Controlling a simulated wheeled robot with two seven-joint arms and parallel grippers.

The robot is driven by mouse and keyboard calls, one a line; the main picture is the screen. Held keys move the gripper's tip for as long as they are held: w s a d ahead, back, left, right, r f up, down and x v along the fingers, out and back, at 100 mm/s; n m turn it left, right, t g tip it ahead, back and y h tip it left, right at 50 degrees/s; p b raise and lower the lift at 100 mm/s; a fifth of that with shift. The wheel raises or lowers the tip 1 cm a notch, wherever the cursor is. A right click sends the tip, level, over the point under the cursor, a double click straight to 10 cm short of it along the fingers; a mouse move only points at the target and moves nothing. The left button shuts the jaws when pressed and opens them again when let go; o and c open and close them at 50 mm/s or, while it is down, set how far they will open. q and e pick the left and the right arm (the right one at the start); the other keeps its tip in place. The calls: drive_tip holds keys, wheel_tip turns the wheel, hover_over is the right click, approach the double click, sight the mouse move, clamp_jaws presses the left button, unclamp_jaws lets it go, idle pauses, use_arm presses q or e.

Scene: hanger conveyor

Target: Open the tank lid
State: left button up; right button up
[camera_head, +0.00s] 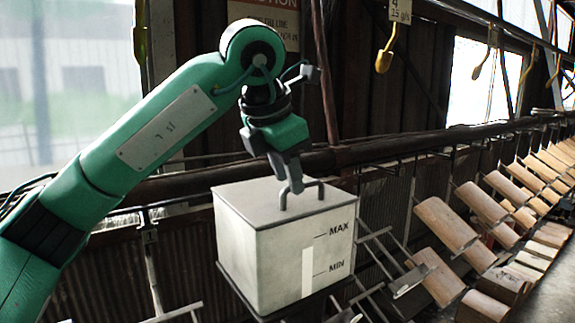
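The tank (285,257) is a pale box with MAX and MIN marks and a level window on its front. Its flat grey lid (245,203) lies level on top and looks closed. A dark bar handle (320,187) stands up from the lid. My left gripper (294,186) reaches down from above at the handle's left part and overlaps it in the picture. Its fingers look close together, but I cannot tell whether they grip the handle. My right gripper is out of view.
A dark pipe (395,146) runs behind the tank. Metal rods and brackets (385,250) stand right of it. Rows of wooden blocks (445,222) fill the right side. Yellow hooks (385,58) hang from the overhead rail. There is open air above the lid's right side.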

use_arm(q)
drive_tip(key=shift+w+d+f, duration=0.1)
drive_tip(key=shift+w+f, duration=0.05)
drive_tip(key=shift+f, duration=0.2)
clamp_jaws()
